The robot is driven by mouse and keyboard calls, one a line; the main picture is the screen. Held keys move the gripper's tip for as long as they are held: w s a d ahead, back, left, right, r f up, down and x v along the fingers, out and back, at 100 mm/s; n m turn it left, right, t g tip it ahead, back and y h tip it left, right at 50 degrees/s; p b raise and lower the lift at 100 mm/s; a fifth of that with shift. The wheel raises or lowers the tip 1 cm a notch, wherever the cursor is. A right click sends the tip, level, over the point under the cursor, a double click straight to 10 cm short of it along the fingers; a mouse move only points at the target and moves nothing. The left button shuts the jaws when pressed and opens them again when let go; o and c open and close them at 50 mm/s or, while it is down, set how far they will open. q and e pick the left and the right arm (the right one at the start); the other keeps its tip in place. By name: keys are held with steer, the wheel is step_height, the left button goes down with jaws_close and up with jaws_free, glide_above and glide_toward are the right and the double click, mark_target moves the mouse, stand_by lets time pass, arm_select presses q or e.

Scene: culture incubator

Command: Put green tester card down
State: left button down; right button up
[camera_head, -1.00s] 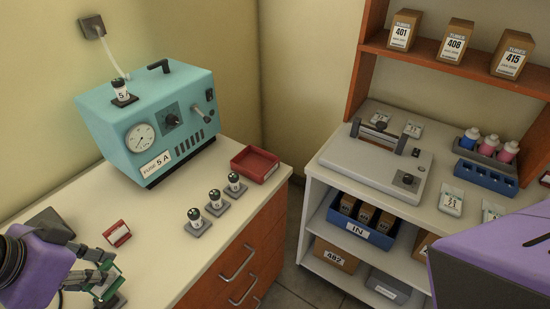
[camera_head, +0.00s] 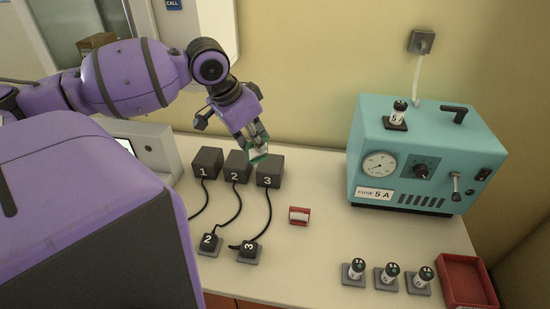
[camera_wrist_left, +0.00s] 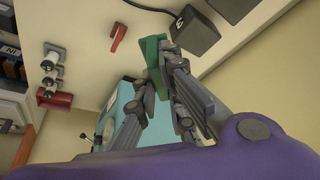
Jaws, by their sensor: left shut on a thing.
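The green tester card (camera_head: 259,157) is between the fingers of my left gripper (camera_head: 257,146), in front of the black box marked 3 (camera_head: 268,175). I cannot tell whether the card touches the box. In the left wrist view the green card (camera_wrist_left: 149,52) shows at the fingertips (camera_wrist_left: 150,75), shut on it. The box marked 3 also shows in the left wrist view (camera_wrist_left: 194,31). My right gripper is not in view.
Black boxes 1 (camera_head: 207,161) and 2 (camera_head: 237,163) stand beside box 3, with cables to two numbered plugs (camera_head: 249,250). A red-and-white holder (camera_head: 299,215), teal machine (camera_head: 430,155), several fuses (camera_head: 387,275) and red tray (camera_head: 466,280) stand to the right.

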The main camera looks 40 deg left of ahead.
arm_select(q)
steer(key=w+a+f+b, duration=0.1)
steer(key=w+f, duration=0.2)
steer(key=w+a+f+b, duration=0.1)
steer(key=w+a+f, duration=0.1)
steer(key=w+f, duration=0.1)
steer(key=w+a+f+b, duration=0.1)
steer(key=w+a+f, duration=0.1)
steer(key=w, duration=0.3)
steer(key=shift+w+a+f+b, duration=0.15)
steer(key=shift+a+f+b, duration=0.1)
steer(key=shift+f+b, duration=0.2)
steer(key=shift+w+f, duration=0.15)
steer(key=shift+f, duration=0.1)
steer(key=f, duration=0.3)
steer(key=shift+w+a+f, duration=0.15)
steer(key=shift+w, duration=0.05)
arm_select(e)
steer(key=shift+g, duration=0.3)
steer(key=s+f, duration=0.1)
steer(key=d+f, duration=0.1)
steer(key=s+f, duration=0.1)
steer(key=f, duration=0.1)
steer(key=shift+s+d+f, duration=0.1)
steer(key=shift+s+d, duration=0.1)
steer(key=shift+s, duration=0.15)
arm_select(q)
steer(key=shift+f, duration=0.1)
